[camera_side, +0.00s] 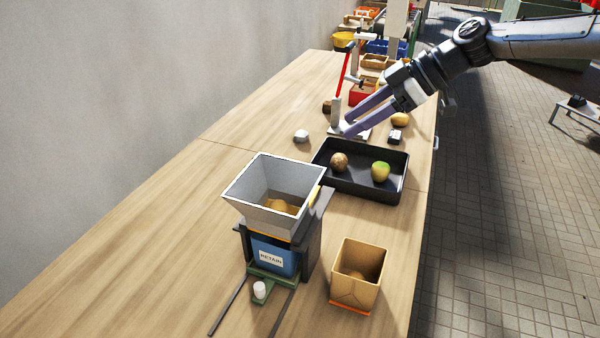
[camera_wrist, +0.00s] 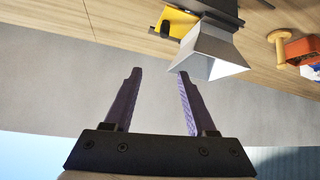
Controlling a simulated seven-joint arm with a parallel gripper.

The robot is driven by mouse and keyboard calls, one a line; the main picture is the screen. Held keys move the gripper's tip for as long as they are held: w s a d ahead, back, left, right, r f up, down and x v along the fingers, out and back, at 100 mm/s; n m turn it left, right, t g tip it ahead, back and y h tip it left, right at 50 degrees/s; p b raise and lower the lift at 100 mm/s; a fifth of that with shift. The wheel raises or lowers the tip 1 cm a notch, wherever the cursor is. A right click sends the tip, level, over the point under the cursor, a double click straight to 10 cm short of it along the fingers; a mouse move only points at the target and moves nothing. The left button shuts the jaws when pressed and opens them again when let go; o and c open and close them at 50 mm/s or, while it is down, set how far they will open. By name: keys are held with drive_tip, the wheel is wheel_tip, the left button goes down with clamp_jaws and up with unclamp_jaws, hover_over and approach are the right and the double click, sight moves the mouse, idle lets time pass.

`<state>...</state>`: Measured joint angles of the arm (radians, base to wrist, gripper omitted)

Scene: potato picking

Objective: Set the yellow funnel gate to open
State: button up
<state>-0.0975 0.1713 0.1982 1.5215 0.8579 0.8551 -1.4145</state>
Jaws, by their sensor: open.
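The grey funnel (camera_side: 234,200) stands on a dark frame near the front of the bench, with a brown potato (camera_side: 279,206) inside. In the wrist view, a yellow plate (camera_wrist: 178,22) shows beside the tapered grey funnel (camera_wrist: 208,50); whether this gate is open or shut I cannot tell. My gripper (camera_side: 347,124) is open and empty, its purple fingers apart, above the bench behind the black tray and well away from the funnel. The fingers also show in the wrist view (camera_wrist: 159,73).
A blue bin labelled RETAIN (camera_side: 264,247) sits under the funnel. A black tray (camera_side: 362,190) holds a brown and a greenish potato. A cardboard box (camera_side: 345,290) with a potato stands right of the funnel. A red-barred stand (camera_side: 344,72) is near my gripper. The bench's left side is clear.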

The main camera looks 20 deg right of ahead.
drive_tip(key=shift+g, duration=0.4)
drive_tip(key=x, duration=0.5)
drive_tip(key=d+f+x, duration=0.1)
drive_tip(key=x, duration=1.1)
drive_tip(key=shift+s+d+f, duration=0.2)
drive_tip(key=shift+s+f, duration=0.05)
drive_tip(key=shift+f, duration=0.1)
clamp_jaws()
